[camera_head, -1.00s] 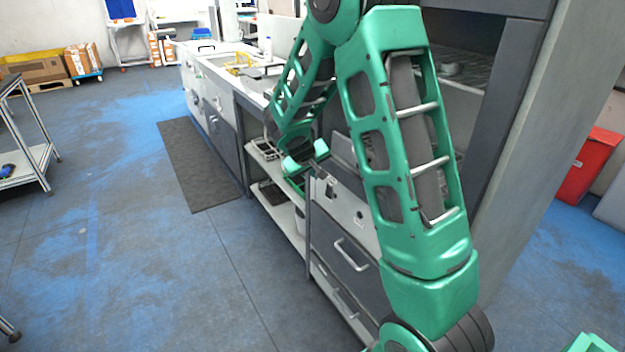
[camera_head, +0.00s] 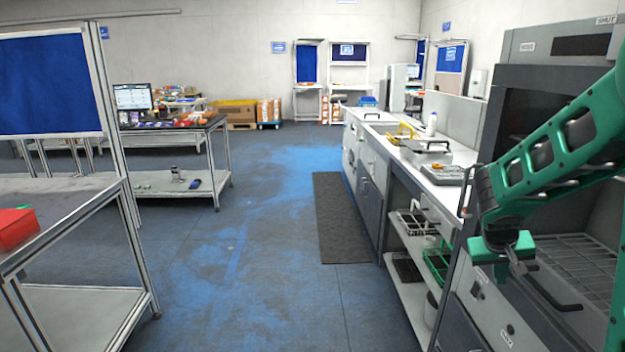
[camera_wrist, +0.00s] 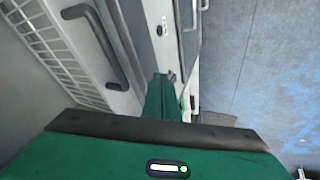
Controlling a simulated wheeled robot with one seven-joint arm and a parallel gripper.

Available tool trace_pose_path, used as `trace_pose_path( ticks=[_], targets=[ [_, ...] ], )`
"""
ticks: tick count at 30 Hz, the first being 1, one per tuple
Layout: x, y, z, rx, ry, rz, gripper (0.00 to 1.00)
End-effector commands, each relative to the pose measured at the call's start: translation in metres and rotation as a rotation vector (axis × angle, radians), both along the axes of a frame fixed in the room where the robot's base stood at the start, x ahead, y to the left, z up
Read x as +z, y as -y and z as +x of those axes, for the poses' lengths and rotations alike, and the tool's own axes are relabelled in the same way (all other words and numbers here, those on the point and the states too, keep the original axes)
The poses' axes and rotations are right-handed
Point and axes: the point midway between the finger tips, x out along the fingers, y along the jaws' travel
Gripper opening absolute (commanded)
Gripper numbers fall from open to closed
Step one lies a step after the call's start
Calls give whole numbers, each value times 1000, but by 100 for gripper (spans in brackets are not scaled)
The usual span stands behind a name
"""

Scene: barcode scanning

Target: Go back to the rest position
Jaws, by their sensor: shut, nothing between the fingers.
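My green arm reaches in from the right edge of the head view and is bent. My gripper (camera_head: 516,264) hangs at its end, pointing down, in front of the grey cabinet (camera_head: 466,318). Its fingers are together with nothing between them. In the wrist view my gripper (camera_wrist: 170,80) shows its green finger beyond the dark wrist edge. A dark drawer handle (camera_wrist: 98,45) is left of it there, apart from the finger.
A white counter (camera_head: 440,190) with trays and a yellow-handled item runs along the right. A wire rack (camera_head: 585,262) sits in the open cabinet. Metal tables (camera_head: 80,285) stand at the left, one with a red bin (camera_head: 16,228).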

Motion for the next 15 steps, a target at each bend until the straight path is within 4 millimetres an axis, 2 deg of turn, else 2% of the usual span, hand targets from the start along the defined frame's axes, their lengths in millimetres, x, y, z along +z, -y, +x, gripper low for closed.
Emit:
trace_pose_path(
  ticks=[3,8,15],
  targets=[
    [19,4,-50,-66,-29,70,0],
    [35,-1,-118,-141,-76,171,0],
    [50,-25,-217,-230,-143,329,0]
  ],
)
